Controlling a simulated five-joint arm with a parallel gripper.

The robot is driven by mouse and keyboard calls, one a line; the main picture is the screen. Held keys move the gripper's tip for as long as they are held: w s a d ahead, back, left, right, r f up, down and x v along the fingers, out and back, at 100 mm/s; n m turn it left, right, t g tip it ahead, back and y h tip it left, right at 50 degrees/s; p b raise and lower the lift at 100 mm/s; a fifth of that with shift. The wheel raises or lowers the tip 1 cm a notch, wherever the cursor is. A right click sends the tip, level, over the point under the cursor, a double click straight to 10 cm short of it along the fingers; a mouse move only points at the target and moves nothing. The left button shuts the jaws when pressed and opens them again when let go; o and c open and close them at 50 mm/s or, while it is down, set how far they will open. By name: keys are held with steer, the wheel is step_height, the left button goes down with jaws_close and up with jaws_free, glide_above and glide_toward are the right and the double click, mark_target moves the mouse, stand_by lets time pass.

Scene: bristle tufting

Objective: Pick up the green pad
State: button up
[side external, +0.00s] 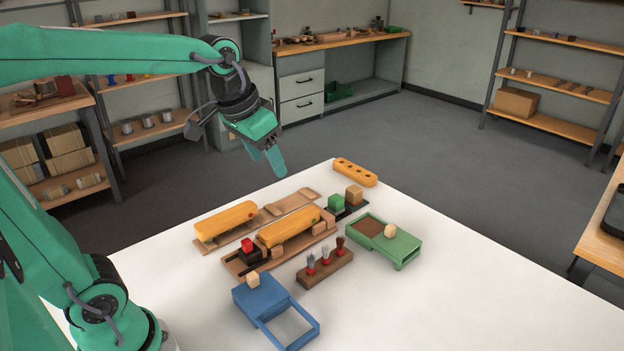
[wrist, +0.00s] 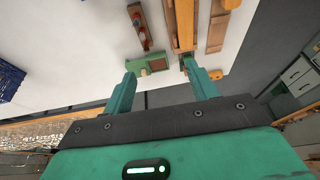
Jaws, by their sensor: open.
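The green pad (side external: 336,202) is a small green block on a dark tray (side external: 348,212) near the far side of the white table. A wooden block (side external: 354,194) sits beside it on the same tray. My gripper (side external: 275,163) is above the table's far left edge, up and to the left of the pad and apart from it. In the wrist view my gripper (wrist: 158,70) has its two fingers spread with nothing held between them. I cannot make out the green pad in the wrist view; a finger may hide it.
Near the pad are a green box (side external: 400,243) with a brown surface and round knob, wooden fixtures with yellow bars (side external: 226,220), and a yellow bar with holes (side external: 355,172). A brush rack (side external: 326,268) and blue frame (side external: 262,298) stand nearer. The table's right side is clear.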

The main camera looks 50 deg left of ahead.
steer(key=w+a+g, duration=0.1)
steer(key=w+a, duration=0.1)
steer(key=w, duration=0.7)
steer(key=g, duration=0.3)
glide_above(336, 197)
steer(key=f, duration=1.9)
steer(key=shift+s+d, duration=0.15)
steer(key=shift+d, duration=0.15)
steer(key=shift+a+f, duration=0.1)
steer(key=shift+f, duration=0.15)
steer(key=shift+f, duration=0.15)
steer(key=shift+f, duration=1.2)
steer(key=shift+f, duration=0.1)
steer(key=shift+a+f, duration=0.15)
steer(key=shift+f, duration=2.3)
steer(key=shift+c, duration=0.5)
